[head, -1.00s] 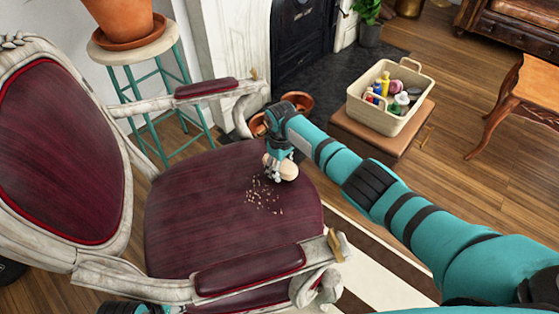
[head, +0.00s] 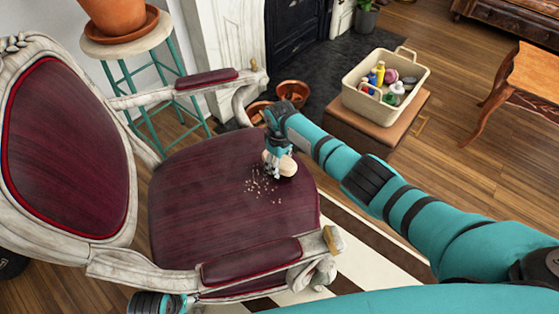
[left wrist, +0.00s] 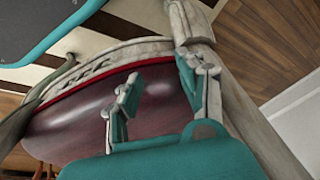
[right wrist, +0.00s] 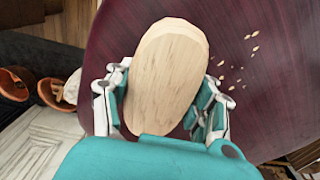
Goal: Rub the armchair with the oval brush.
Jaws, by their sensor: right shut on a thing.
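The armchair (head: 195,215) has a pale carved frame and a dark red seat, back and arm pads. Light crumbs (head: 265,188) lie scattered on its seat. My right gripper (head: 277,165) is shut on the oval brush (head: 287,168), at the seat's far right part, beside the crumbs. In the right wrist view the brush's pale wooden back (right wrist: 168,75) sits between the fingers; its bristle side is hidden. My left gripper (left wrist: 155,100) is open and empty in the left wrist view, with the armchair's frame and red upholstery behind it. In the head view only part of my left arm shows at the bottom.
A cream basket (head: 385,95) of bottles stands on a brown stool (head: 345,127) at the right. A teal-legged stool (head: 130,95) bears a terracotta pot (head: 115,15). Small terracotta pots (head: 292,92) sit by the fireplace. A wooden table (head: 530,75) stands at the far right.

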